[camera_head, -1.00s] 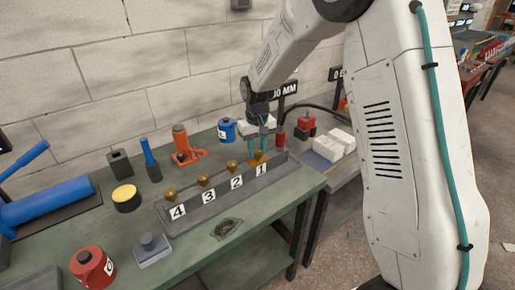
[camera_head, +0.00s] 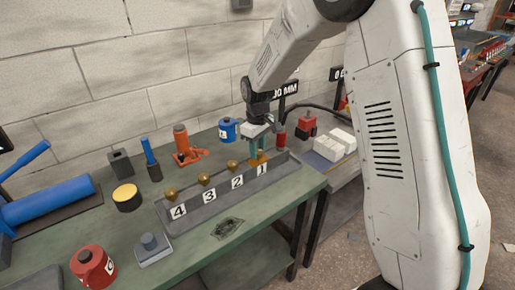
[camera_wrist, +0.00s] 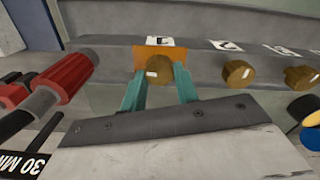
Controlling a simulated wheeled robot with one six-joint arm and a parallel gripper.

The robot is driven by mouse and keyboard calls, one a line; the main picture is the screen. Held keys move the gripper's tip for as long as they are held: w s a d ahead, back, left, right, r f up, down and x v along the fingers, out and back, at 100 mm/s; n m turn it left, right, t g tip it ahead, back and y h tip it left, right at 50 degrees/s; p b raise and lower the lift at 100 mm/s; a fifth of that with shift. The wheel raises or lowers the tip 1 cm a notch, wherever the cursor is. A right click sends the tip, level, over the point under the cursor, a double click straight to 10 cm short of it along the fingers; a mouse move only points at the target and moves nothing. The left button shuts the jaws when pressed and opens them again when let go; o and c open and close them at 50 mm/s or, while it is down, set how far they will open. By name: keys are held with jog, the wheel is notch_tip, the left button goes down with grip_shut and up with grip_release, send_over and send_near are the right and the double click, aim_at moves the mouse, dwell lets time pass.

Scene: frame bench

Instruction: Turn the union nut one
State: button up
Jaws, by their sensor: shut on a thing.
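Union nut one is a brass nut (camera_wrist: 159,70) on an orange plate (camera_wrist: 146,53), at the label 1 end of the grey rail (camera_head: 205,204). My gripper (camera_head: 258,154) points down at this nut in the head view and mostly hides it there. In the wrist view the two teal fingers (camera_wrist: 161,79) stand on either side of the nut, and my gripper is shut on it. The nut still sits at the rail. The brass nuts at labels 2 (camera_head: 232,165), 3 (camera_head: 204,179) and 4 (camera_head: 170,194) stand free along the rail.
A red-handled tool (camera_wrist: 66,80) lies close beside my gripper in the wrist view. An orange jack (camera_head: 184,147) and a blue can (camera_head: 228,129) stand behind the rail. A red can (camera_head: 92,266) and a grey block (camera_head: 153,249) stand at the front left of the green bench (camera_head: 205,250).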

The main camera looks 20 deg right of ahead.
aim_at(258, 150)
jog(key=o, duration=1)
jog(key=shift+r, duration=0.1)
notch_tip(258, 150, up, 8)
jog(key=shift+d+f, duration=0.1)
jog(key=shift+f, duration=0.05)
